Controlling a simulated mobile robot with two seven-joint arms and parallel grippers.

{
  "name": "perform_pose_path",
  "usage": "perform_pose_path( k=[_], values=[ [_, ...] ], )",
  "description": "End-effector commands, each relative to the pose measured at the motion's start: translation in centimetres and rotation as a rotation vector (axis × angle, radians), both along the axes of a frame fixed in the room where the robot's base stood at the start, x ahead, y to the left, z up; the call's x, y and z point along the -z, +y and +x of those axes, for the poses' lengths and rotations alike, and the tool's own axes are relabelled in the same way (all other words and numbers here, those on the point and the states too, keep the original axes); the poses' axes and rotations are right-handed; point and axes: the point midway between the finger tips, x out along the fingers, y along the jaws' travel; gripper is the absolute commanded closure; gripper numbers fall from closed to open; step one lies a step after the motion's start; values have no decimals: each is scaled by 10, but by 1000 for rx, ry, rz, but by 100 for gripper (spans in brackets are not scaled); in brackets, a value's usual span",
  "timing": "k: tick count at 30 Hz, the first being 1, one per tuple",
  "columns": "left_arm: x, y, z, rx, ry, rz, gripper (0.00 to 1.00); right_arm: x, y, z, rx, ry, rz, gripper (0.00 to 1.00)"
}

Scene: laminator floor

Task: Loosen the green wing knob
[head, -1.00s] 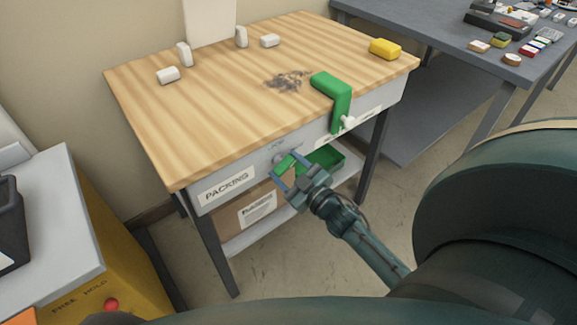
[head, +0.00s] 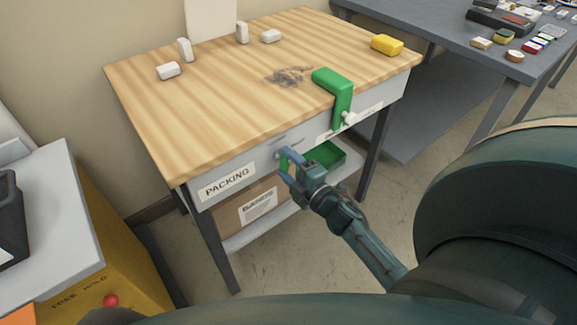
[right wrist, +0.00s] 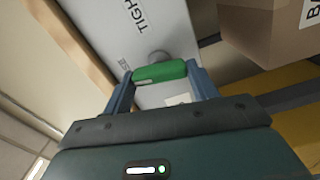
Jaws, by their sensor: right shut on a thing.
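The green wing knob (right wrist: 159,71) sits on a grey stub on the grey front panel of the packing table, between my right gripper's two blue fingers in the right wrist view. In the head view the knob (head: 284,161) shows partly behind the fingers. My right gripper (head: 288,168) is shut on the knob; it also shows in the right wrist view (right wrist: 160,78). Printed lettering, partly cut off, is on the panel beside the knob. My left gripper is not in view.
The wooden tabletop (head: 225,110) holds a green clamp-like bracket (head: 335,90) at its front edge, a yellow block (head: 387,44) and several white blocks. A green bin (head: 327,155) and a cardboard box (head: 250,200) are below. A yellow cabinet (head: 110,270) stands at left.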

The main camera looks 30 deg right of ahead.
Motion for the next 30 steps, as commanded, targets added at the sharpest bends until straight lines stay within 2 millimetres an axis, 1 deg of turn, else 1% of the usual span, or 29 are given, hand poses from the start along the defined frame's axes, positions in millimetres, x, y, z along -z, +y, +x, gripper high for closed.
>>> perform_pose_path(
  k=[6,12,28,29,30],
  values=[
    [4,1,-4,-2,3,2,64,1,0,0,0,-9,-120,65],
    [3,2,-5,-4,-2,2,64,1,0,0,0,-13,-182,65],
    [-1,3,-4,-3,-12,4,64,1,0,0,0,-14,-209,64],
    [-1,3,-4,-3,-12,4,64,1,0,0,0,-14,-209,41],
    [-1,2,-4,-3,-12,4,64,1,0,0,0,-14,-208,38]
  ],
)
